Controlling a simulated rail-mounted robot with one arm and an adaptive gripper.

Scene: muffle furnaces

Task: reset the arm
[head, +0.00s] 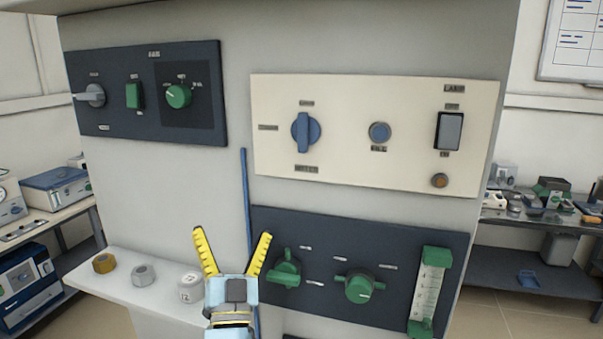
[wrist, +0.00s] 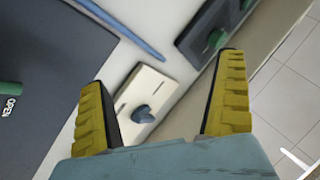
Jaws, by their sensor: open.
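My gripper (head: 232,252) has yellow ribbed fingers and a light blue body. In the head view it stands upright at the bottom centre, its fingers spread apart and empty. It is in front of the wall of panels, just left of the lower dark panel (head: 325,262). In the wrist view my gripper (wrist: 165,95) is also open, with nothing between the fingertips. I cannot tell from the picture how far the fingers are from the panels.
A cream panel (head: 275,92) with a blue knob (head: 305,132) is at upper right. A dark panel (head: 145,125) with a green knob is at upper left. A white shelf (head: 125,292) with small round items juts out left of my gripper. A blue rod (head: 246,190) runs vertically behind it.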

